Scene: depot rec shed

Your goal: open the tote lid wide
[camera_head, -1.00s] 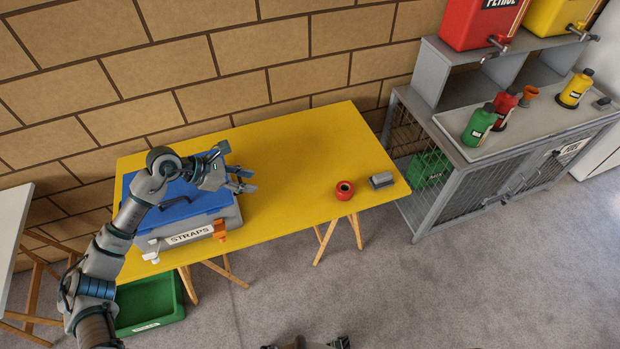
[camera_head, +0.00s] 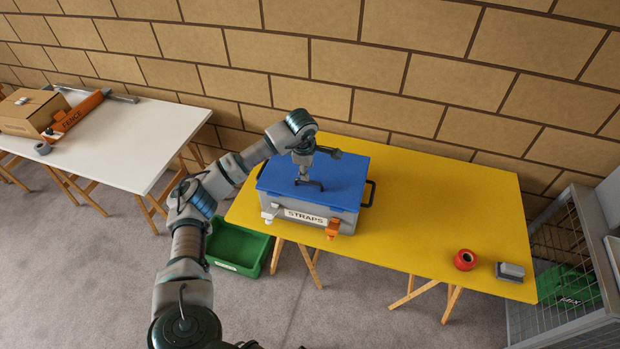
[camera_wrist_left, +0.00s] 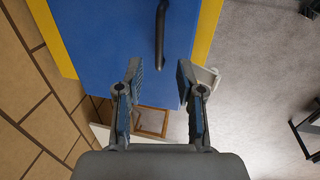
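The grey tote (camera_head: 345,213) with a STRAPS label stands on the yellow table. Its blue lid (camera_head: 352,165) lies flat on top and looks shut. A white latch (camera_head: 268,214) is at the front left and an orange latch (camera_head: 332,230) at the front right. My left gripper (camera_head: 318,168) is over the lid's middle. In the left wrist view its fingers (camera_wrist_left: 160,70) are apart and empty. A dark lid handle (camera_wrist_left: 161,35) lies ahead of the gap between them; I cannot tell if they touch it. My right gripper is not in view.
The yellow table (camera_head: 440,215) is clear right of the tote up to a red roll (camera_head: 465,259) and a grey block (camera_head: 510,271). A brick wall stands behind. A green bin (camera_head: 238,249) is on the floor. A white table (camera_head: 150,140) stands left.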

